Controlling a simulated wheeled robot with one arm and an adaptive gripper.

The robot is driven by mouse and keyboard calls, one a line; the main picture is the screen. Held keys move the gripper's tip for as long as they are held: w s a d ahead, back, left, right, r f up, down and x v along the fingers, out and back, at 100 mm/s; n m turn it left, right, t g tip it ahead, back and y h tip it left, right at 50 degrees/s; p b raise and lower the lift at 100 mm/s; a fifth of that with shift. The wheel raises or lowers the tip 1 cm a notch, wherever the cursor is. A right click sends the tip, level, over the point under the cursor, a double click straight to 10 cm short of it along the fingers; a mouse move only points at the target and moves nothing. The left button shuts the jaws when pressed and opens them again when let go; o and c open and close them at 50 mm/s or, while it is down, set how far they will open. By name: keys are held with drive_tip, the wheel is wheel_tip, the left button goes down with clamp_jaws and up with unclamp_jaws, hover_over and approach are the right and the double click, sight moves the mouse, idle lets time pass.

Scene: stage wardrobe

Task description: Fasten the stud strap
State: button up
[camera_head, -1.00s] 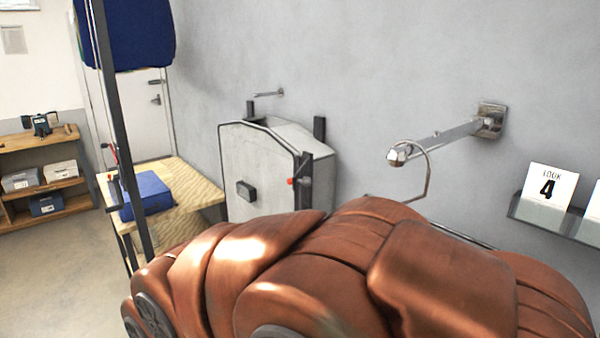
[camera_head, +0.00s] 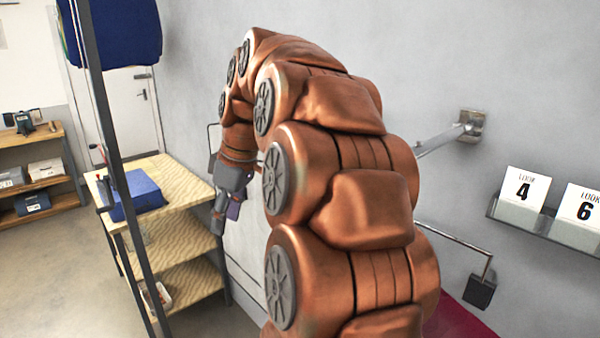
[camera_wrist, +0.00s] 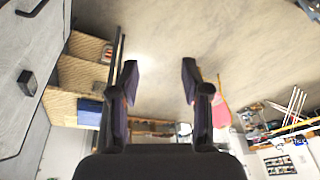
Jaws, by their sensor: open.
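I cannot make out the stud strap in either current view. My gripper (camera_head: 219,215) hangs pointing down at the end of my copper arm, in front of the grey cabinet (camera_head: 243,252). Most of the cabinet is hidden behind my arm in the head view. In the wrist view my gripper (camera_wrist: 160,85) is open, with two dark fingers apart and nothing between them. A grey panel with black handles (camera_wrist: 27,82) lies at the left edge of the wrist view, clear of the fingers.
A wooden shelf unit (camera_head: 190,189) with a blue box (camera_head: 140,195) stands left of my gripper. A dark upright pole (camera_head: 112,130) and a hanging blue item (camera_head: 118,30) are nearer. A wall ledge (camera_head: 545,229) holds number cards at right. Open floor shows at lower left.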

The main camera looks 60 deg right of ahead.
drive_tip(key=s+d+r+t+h+p, duration=0.1)
drive_tip(key=s+d+r, duration=0.3)
drive_tip(key=d, duration=0.6)
drive_tip(key=s+d+r+t+h, duration=0.1)
drive_tip(key=s+d+r, duration=0.35)
drive_tip(key=d, duration=0.45)
drive_tip(key=w+x, duration=0.1)
drive_tip(key=x, duration=0.7)
drive_tip(key=shift+r+n+p, duration=0.2)
drive_tip(key=shift+n+p, duration=0.1)
drive_tip(key=shift+p, duration=0.05)
drive_tip(key=shift+c, duration=0.2)
clamp_jaws()
